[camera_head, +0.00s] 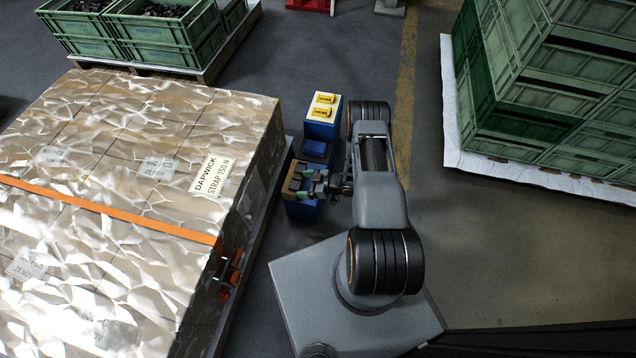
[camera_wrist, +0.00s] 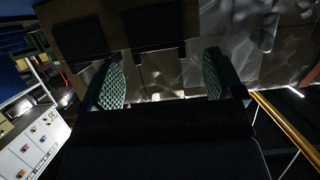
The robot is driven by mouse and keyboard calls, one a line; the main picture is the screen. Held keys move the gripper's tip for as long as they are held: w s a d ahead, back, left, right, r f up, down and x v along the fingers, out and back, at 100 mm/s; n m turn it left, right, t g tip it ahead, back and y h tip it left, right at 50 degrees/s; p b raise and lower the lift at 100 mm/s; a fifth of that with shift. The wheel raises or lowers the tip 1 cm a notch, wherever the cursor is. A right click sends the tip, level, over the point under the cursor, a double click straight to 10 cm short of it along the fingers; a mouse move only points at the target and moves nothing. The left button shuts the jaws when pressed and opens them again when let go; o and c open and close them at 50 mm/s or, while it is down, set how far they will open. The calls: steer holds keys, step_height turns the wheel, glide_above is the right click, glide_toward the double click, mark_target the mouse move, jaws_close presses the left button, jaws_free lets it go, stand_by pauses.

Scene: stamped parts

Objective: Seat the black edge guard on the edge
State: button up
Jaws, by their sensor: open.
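My gripper (camera_head: 309,184) is open over a small blue stand with a brown top (camera_head: 293,191), beside the wrapped load. In the wrist view its two fingers with green textured pads (camera_wrist: 162,78) stand wide apart, with nothing clearly between them. Dark flat pieces lie beyond the fingers: one is a black rectangle (camera_wrist: 152,23), another a black rectangle to its left (camera_wrist: 80,36). I cannot tell for certain which is the black edge guard. The wrapped load (camera_head: 105,140) has a long right top edge. An orange strap (camera_head: 110,211) crosses its top and bends over that edge.
Green crates (camera_head: 150,35) stand at the back left, and stacked green crates (camera_head: 545,100) on a white-edged pallet at the right. Red fittings (camera_head: 231,270) hang on the load's side. Floor at right is clear.

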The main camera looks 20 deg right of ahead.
steer(key=p+v, duration=0.3)
steer(key=v, duration=1)
steer(key=w+d+r+m+h+p, duration=0.1)
steer(key=w+d+r+h+p, duration=0.2)
steer(key=r, duration=0.6)
steer(key=w+d+r+h+p, duration=0.25)
steer(key=w+r+p, duration=0.2)
steer(key=r, duration=0.45)
steer(key=w+d+r+m+h+p, duration=0.1)
steer(key=w+r+h+p, duration=0.3)
steer(key=r, duration=0.5)
step_height(320, 180, up, 19)
steer(key=a+m+h+p, duration=0.1)
steer(key=m+h+p, duration=0.2)
steer(key=h+p, duration=0.15)
steer(key=s+a+r+m+g+y+p, duration=0.1)
steer(key=s+a+r+m+g+p, duration=0.1)
steer(key=s+a+r+p, duration=0.4)
steer(key=s+a+r+m+g+y+p, duration=0.2)
steer(key=s+a+r+p, duration=0.4)
steer(key=s+r, duration=0.9)
steer(key=a+r+m, duration=0.1)
steer(key=a+r, duration=0.1)
steer(key=a, duration=0.1)
steer(key=shift+s+a+r+m, duration=0.25)
steer(key=shift+a+r+m, duration=0.05)
steer(key=shift+a+r, duration=0.1)
